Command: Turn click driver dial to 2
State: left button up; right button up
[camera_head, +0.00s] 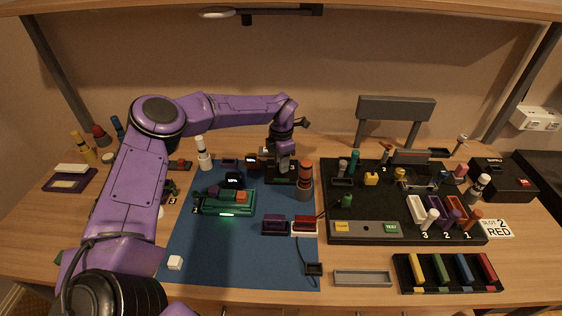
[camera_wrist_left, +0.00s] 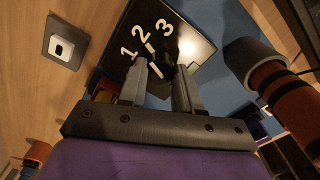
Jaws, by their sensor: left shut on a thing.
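The click driver dial sits on a black plate (camera_wrist_left: 205,22) marked with white numerals 1, 2 and 3 in the left wrist view. The plate shows in the head view (camera_head: 270,179) at the back of the blue mat. My left gripper (camera_wrist_left: 166,72) points down over the plate and is shut on the dial's dark knob, which its fingers mostly hide. A white line shows near the 2; the knob's exact setting is hard to tell. The left gripper also shows in the head view (camera_head: 281,165). An orange-and-black driver (camera_head: 305,178) stands upright just right of the plate.
A green device (camera_head: 225,203) and purple and red blocks lie on the blue mat (camera_head: 200,262). A black board (camera_head: 345,216) with several pegs and tools is at the right.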

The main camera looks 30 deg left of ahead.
pick_arm(q)
jog(key=shift+s+d+f, duration=0.1)
jog(key=shift+f, duration=0.15)
jog(key=o, duration=0.8)
jog(key=shift+o, duration=1.3)
jog(key=shift+w, duration=0.25)
jog(key=shift+r, duration=0.1)
jog(key=shift+r, duration=0.35)
notch_tip(320, 180, up, 10)
jog(key=b, duration=0.1)
jog(key=shift+f+b, duration=0.2)
jog(key=shift+b, duration=0.2)
